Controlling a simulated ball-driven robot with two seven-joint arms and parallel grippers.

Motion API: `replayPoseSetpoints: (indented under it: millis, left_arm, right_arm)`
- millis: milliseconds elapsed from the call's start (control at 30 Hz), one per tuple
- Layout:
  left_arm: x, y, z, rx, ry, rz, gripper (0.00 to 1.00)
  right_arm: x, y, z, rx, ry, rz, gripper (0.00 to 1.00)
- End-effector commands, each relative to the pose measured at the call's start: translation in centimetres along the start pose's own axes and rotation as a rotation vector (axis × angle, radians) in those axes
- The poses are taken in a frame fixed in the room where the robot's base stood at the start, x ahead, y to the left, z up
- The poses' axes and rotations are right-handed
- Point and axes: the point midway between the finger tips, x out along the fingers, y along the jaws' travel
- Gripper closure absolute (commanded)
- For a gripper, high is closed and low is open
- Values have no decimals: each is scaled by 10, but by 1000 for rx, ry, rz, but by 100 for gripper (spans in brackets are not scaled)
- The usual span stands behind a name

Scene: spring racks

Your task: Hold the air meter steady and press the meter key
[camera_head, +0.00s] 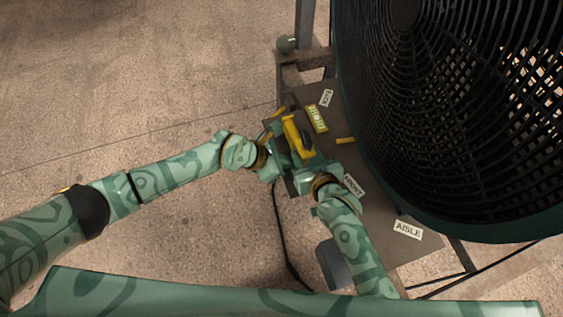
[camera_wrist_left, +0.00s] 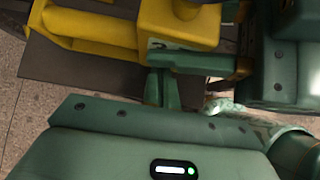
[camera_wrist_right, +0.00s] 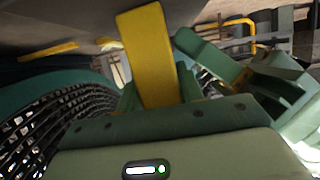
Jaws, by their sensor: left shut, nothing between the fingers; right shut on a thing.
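The yellow and dark air meter (camera_head: 294,132) is over the dark bench, in front of the big fan. My right gripper (camera_head: 308,166) is shut on it; in the right wrist view its yellow body (camera_wrist_right: 150,55) stands up between the fingers. My left gripper (camera_head: 273,152) is shut and empty close beside the meter. In the left wrist view its closed fingertips (camera_wrist_left: 161,75) are just below the yellow body (camera_wrist_left: 180,22); I cannot tell whether they touch it. The meter key cannot be made out.
The large black fan grille (camera_head: 430,100) fills the right side. The dark bench (camera_head: 375,225) bears a white AISLE label (camera_head: 408,229), smaller labels and a small yellow piece (camera_head: 345,140). A dark cable (camera_head: 283,240) hangs toward the floor. The floor at left is clear.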

Motion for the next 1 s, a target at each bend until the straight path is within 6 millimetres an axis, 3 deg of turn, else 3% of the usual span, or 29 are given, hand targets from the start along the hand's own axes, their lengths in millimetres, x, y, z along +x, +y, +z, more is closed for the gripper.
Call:
replayPoseSetpoints:
  millis: [100,267,400,700,1000]
  left_arm:
    - [0,-2,5,4,-13,-3,100]
    - [-9,-2,-5,3,-10,-2,100]
    - [-28,0,-28,1,-3,0,100]
    - [-97,1,-29,2,-1,1,100]
    - [-127,0,-29,0,0,0,100]
  right_arm:
    - [0,-8,2,9,-5,-13,93]
    - [0,-8,3,10,-7,-14,93]
    - [0,-7,3,8,-7,-11,93]
    - [0,-4,3,4,-7,-7,93]
    - [0,-3,3,3,-6,-6,93]
